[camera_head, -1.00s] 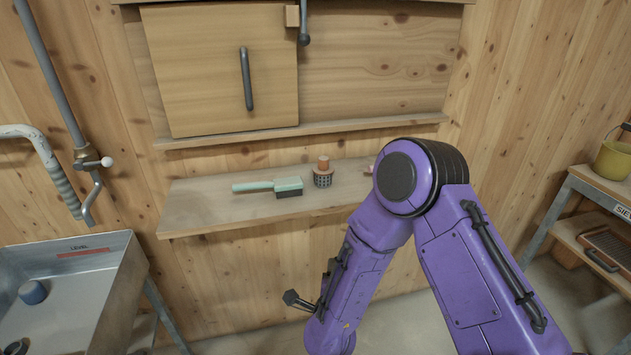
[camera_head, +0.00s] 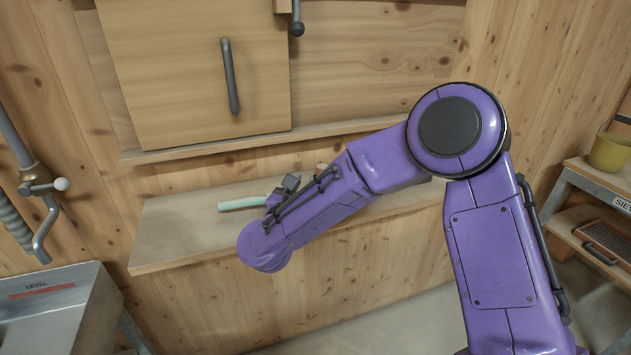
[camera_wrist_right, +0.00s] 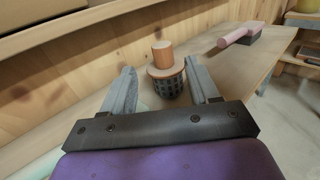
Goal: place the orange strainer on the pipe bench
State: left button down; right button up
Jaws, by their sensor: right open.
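The orange strainer, with an orange cylindrical knob over a dark mesh basket, stands upright on the wall shelf. In the right wrist view the strainer (camera_wrist_right: 164,68) is just ahead, between the two fingers of my right gripper (camera_wrist_right: 159,68), which is open; I cannot tell whether they touch it. In the head view only a bit of the strainer's knob (camera_head: 321,167) shows behind my purple right arm. My left gripper is not in view. No bench is clearly marked as the pipe bench.
On the wall shelf (camera_head: 180,235), a mint-handled brush (camera_head: 240,203) lies beside the strainer, partly hidden by my arm. A pink-handled brush (camera_wrist_right: 238,35) lies farther along. A cabinet (camera_head: 190,75) hangs above. A metal-legged stand (camera_head: 598,195) with a yellow bucket (camera_head: 608,152) is at right.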

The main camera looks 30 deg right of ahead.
aim_at(320, 172)
jog(key=p+x, duration=0.2)
jog(key=x, duration=0.6)
jog(key=shift+s+d+p, duration=0.15)
jog(key=shift+p, duration=0.25)
grip_shut()
